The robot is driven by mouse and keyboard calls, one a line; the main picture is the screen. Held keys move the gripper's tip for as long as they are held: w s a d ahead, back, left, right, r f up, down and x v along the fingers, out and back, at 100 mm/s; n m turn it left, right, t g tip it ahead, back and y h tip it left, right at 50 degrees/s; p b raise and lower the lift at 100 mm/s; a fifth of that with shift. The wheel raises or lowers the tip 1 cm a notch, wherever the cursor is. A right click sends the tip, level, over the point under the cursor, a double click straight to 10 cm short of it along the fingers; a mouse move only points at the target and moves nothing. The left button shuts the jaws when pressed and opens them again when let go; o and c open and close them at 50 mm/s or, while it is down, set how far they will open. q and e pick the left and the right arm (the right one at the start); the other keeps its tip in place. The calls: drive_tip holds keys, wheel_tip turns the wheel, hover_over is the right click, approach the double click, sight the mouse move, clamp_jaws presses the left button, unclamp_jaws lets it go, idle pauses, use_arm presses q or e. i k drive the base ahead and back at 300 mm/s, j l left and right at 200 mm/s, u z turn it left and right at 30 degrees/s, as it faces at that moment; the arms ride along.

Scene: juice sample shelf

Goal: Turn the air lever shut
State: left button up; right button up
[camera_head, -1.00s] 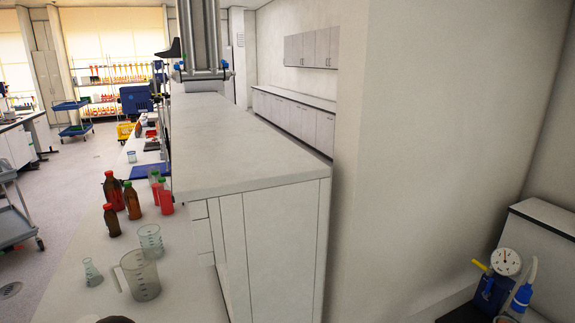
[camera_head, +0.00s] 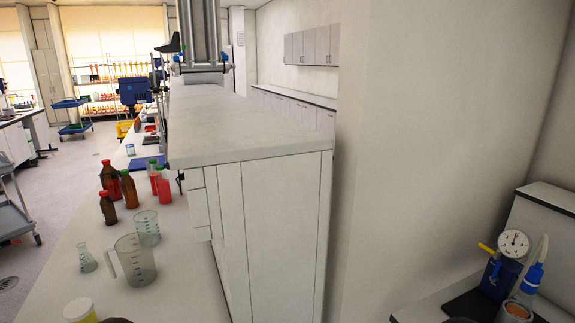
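The air lever is most likely the small yellow lever (camera_head: 487,249) on the blue pressure unit (camera_head: 494,280) at the lower right. It points out to the left beside a round white gauge (camera_head: 513,243). Whether it is open or shut cannot be told from here. A clear hose with a blue fitting (camera_head: 534,276) stands to the right of the gauge. An orange-rimmed cup (camera_head: 517,311) is in front, cut by the bottom edge. Neither of my grippers is in view.
A white bench block (camera_head: 250,140) fills the middle. A left worktop (camera_head: 180,300) holds brown bottles (camera_head: 129,190), a measuring jug (camera_head: 135,260), a beaker (camera_head: 146,227), a flask (camera_head: 86,258) and a yellow-sided jar (camera_head: 80,311). A wall (camera_head: 430,140) stands between the block and the pressure unit.

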sight(494, 278)
drive_tip(key=z, duration=1.05)
